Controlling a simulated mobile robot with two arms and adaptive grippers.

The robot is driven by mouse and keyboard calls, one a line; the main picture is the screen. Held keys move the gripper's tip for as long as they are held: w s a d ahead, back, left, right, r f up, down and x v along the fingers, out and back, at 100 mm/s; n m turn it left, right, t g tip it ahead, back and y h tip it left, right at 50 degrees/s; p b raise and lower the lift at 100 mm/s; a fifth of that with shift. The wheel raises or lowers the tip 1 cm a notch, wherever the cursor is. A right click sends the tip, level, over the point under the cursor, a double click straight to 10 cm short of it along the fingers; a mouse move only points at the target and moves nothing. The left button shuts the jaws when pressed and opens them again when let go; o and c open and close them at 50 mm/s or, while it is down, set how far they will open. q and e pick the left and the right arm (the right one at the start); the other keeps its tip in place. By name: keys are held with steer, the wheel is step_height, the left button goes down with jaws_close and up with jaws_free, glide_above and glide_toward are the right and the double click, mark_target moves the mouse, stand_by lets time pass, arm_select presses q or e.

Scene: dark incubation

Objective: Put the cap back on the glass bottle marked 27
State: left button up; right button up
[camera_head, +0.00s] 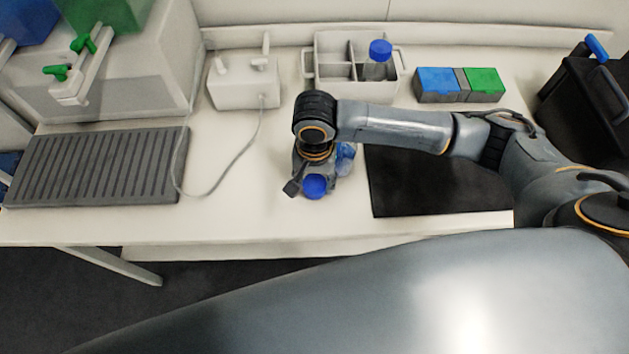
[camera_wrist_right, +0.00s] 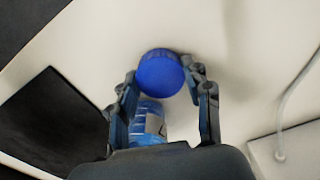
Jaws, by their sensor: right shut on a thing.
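A round blue cap (camera_head: 314,186) shows at the lower end of my right gripper (camera_head: 305,180), low over the table. In the right wrist view the cap (camera_wrist_right: 160,72) sits between the fingertips of my right gripper (camera_wrist_right: 162,78), which is shut on it. A clear bluish glass bottle (camera_head: 345,158) is just behind and right of the gripper, partly hidden by it. In the wrist view the bottle (camera_wrist_right: 148,116) shows below the cap, with a pale label. I cannot read its number or see its mouth, nor tell whether it touches the cap. My left gripper is not in view.
A black mat (camera_head: 435,188) lies right of the bottle. Behind are a white divided caddy (camera_head: 325,58) holding a blue-capped bottle (camera_head: 377,65), blue and green boxes (camera_head: 460,85) and a white corded device (camera_head: 243,84). A ribbed grey tray (camera_head: 95,168) is left. The table's front edge is near.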

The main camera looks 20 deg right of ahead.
steer(key=shift+r, duration=0.45)
steer(key=s+a+r, duration=0.4)
steer(key=a+r, duration=0.7)
steer(key=a, duration=0.2)
steer(key=shift+s+r, duration=0.3)
steer(key=shift+s, duration=0.1)
steer(key=n, duration=0.3)
glide_above(311, 193)
steer(key=d+r+n, duration=0.2)
steer(key=d+r, duration=0.1)
steer(key=d, duration=0.5)
steer(key=shift+s+d, duration=0.3)
